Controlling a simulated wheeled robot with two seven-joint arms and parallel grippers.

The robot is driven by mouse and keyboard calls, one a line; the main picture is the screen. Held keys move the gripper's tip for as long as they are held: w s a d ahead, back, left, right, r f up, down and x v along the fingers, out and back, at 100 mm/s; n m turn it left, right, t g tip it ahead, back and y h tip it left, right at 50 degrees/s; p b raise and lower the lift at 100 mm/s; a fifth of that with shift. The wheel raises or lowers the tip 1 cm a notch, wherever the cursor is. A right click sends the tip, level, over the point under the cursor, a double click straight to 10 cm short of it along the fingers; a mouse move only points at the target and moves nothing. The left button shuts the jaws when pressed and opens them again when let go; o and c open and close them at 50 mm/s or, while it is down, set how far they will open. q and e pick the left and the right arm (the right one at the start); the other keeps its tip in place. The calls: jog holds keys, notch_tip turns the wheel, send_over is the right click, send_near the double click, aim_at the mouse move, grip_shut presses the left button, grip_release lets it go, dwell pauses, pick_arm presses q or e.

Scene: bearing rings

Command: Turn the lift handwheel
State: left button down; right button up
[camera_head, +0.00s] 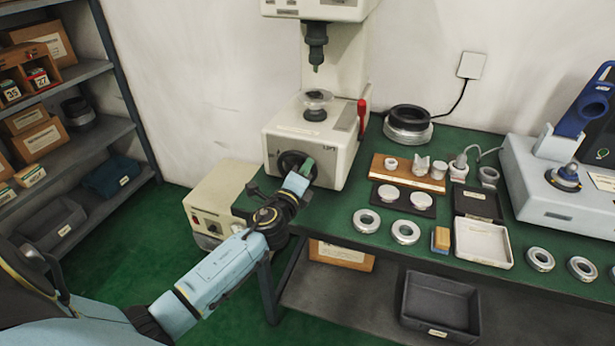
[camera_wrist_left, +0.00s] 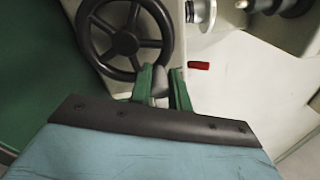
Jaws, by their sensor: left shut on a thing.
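The lift handwheel (camera_head: 291,162) is a dark spoked wheel on the front of the cream machine (camera_head: 335,150). In the left wrist view the black handwheel (camera_wrist_left: 126,43) fills the upper left. My left gripper (camera_head: 306,168) is at the wheel's right side in the head view. In the left wrist view its green fingers (camera_wrist_left: 161,88) are shut on a small grey handle knob (camera_wrist_left: 160,84) at the wheel's lower rim. Part of the wheel is hidden behind the gripper in the head view. My right gripper is in neither view.
A red lever (camera_head: 361,118) is on the machine's right side, and a clear dish (camera_head: 316,100) sits on top. The green bench (camera_head: 340,236) holds several bearing rings (camera_head: 405,232), a wooden block (camera_head: 408,174) and a white open box (camera_head: 482,244). A beige control box (camera_head: 215,205) stands at left.

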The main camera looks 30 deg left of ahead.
aim_at(296, 155)
pick_arm(q)
jog(key=shift+s+a+r+n, duration=0.1)
jog(key=shift+a+r+n, duration=0.2)
jog(key=shift+n, duration=0.7)
jog(key=n, duration=0.1)
jog(key=a+n, duration=0.1)
jog(key=n, duration=0.1)
jog(key=shift+s+a+r+n, duration=0.15)
jog(key=shift+r+n, duration=0.15)
jog(key=shift+r, duration=0.1)
jog(key=shift+s+a+r+n, duration=0.1)
jog(key=shift+a+n, duration=0.3)
jog(key=shift+n, duration=0.6)
jog(key=shift+a+n+p, duration=0.2)
jog(key=shift+n+p, duration=0.15)
jog(key=shift+n, duration=0.25)
jog(key=shift+s+a, duration=0.1)
jog(key=c, duration=1.3)
grip_release()
jog(key=shift+s, duration=0.1)
